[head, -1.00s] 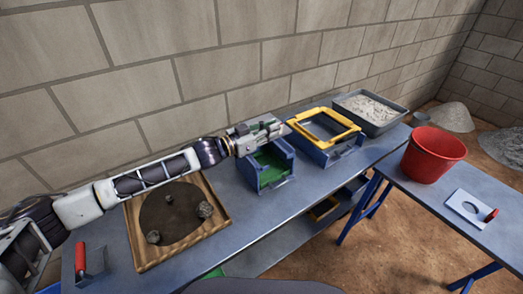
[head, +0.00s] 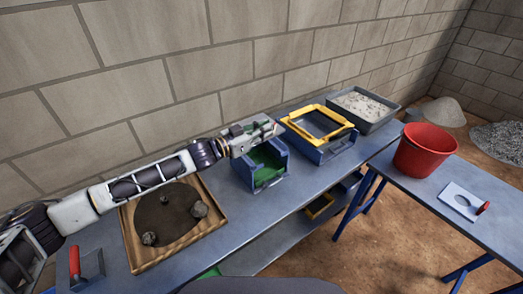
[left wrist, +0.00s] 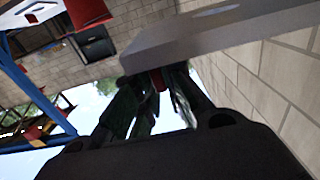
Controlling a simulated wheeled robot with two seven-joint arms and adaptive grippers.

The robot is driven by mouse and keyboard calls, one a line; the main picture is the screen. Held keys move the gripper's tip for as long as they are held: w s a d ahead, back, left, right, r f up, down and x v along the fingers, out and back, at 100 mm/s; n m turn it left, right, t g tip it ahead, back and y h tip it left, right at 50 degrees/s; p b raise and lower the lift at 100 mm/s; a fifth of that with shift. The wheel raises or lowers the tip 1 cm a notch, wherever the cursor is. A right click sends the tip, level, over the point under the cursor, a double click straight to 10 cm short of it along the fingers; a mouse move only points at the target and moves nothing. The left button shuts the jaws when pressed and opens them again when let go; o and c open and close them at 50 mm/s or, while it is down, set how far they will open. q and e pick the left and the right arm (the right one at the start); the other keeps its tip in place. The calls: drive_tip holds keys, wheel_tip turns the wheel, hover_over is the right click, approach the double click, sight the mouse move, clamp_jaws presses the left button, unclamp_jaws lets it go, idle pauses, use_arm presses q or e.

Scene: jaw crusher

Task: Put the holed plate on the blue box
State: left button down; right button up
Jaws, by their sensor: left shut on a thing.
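My left gripper (head: 262,131) is shut at the upper back of an open blue box (head: 270,181) with a green inside. In the left wrist view its dark fingers (left wrist: 150,108) close around a small red part, like a handle. A pale grey plate (left wrist: 190,42) with a light slot-like opening stretches beside them, close to the camera. My right gripper is not in view.
A second blue box (head: 318,152) carries a yellow frame (head: 340,136). Behind it stands a grey tray of pale powder (head: 366,104). A wooden tray (head: 152,257) with several stones is at left, near a red-handled tool (head: 75,262). A red bucket (head: 425,152) stands on the right table.

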use_arm(q)
drive_tip(key=shift+f, duration=2.7)
drive_tip(key=shift+f, duration=1.85)
drive_tip(key=shift+f+b, duration=0.15)
drive_tip(key=shift+b, duration=0.15)
drive_tip(key=c, duration=1.5)
unclamp_jaws()
drive_tip(key=shift+f, duration=0.1)
drive_tip(key=shift+a, duration=0.1)
drive_tip(key=shift+v, duration=5.95)
